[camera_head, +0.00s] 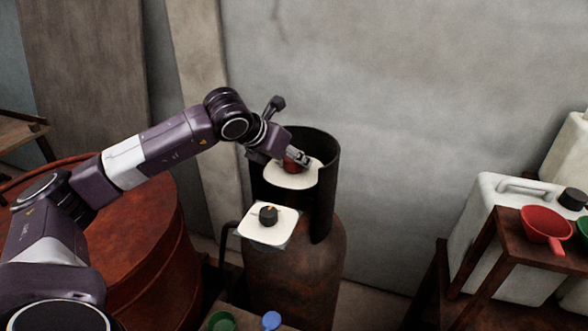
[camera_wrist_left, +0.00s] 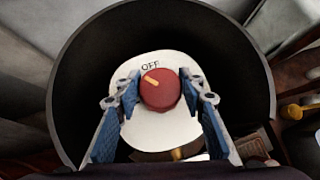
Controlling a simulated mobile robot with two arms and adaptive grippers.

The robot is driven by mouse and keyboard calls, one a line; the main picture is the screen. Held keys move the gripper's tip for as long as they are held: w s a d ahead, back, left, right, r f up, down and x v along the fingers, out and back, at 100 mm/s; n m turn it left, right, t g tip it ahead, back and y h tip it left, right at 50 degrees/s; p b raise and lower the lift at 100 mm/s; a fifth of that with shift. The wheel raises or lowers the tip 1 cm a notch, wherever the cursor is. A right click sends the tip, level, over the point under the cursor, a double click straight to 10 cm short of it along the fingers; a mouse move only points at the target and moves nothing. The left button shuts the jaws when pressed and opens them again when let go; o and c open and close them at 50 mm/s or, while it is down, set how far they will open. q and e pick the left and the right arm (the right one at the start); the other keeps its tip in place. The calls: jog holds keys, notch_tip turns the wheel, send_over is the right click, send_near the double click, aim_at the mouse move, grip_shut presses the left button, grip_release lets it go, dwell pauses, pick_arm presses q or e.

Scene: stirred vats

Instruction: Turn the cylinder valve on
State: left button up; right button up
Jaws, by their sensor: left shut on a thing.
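The red valve knob (camera_wrist_left: 160,90) sits on a white plate (camera_wrist_left: 160,128) marked OFF, inside the dark collar (camera_wrist_left: 75,50) of the cylinder. An orange mark on the knob points to the upper left, close to the OFF lettering. My left gripper (camera_wrist_left: 160,90) has a finger on each side of the knob and is shut on it. In the head view my left gripper (camera_head: 298,158) reaches into the collar (camera_head: 325,185) from the left and partly hides the red knob (camera_head: 291,165). The brown cylinder (camera_head: 300,285) stands upright below. My right gripper is not in view.
A black knob (camera_head: 268,215) on a white plate (camera_head: 262,236) is in front of the collar. A rusty red drum (camera_head: 150,240) is at left. White canisters (camera_head: 480,230) and a red funnel (camera_head: 545,225) are at right. The wall is close behind.

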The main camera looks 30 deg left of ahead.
pick_arm(q)
jog(key=n+y+b, duration=0.2)
jog(key=shift+d+f+n+b, duration=0.2)
jog(key=shift+f+n+b, duration=0.05)
jog(key=shift+n+b, duration=0.15)
jog(key=shift+r+n+y+b, duration=0.1)
jog(key=shift+n+y+b, duration=0.55)
jog(key=shift+n, duration=0.25)
jog(key=shift+n+g+y+b, duration=0.3)
jog(key=shift+n+g+y, duration=0.3)
jog(key=shift+n, duration=0.3)
jog(key=shift+a+r+n+g+y, duration=0.15)
jog(key=shift+n+g+y, duration=0.25)
jog(key=shift+n+y, duration=0.55)
jog(key=shift+n+g+y, duration=0.3)
jog(key=shift+n, duration=0.45)
jog(key=shift+s, duration=0.1)
jog(key=o, duration=1.2)
jog(key=shift+c, duration=0.2)
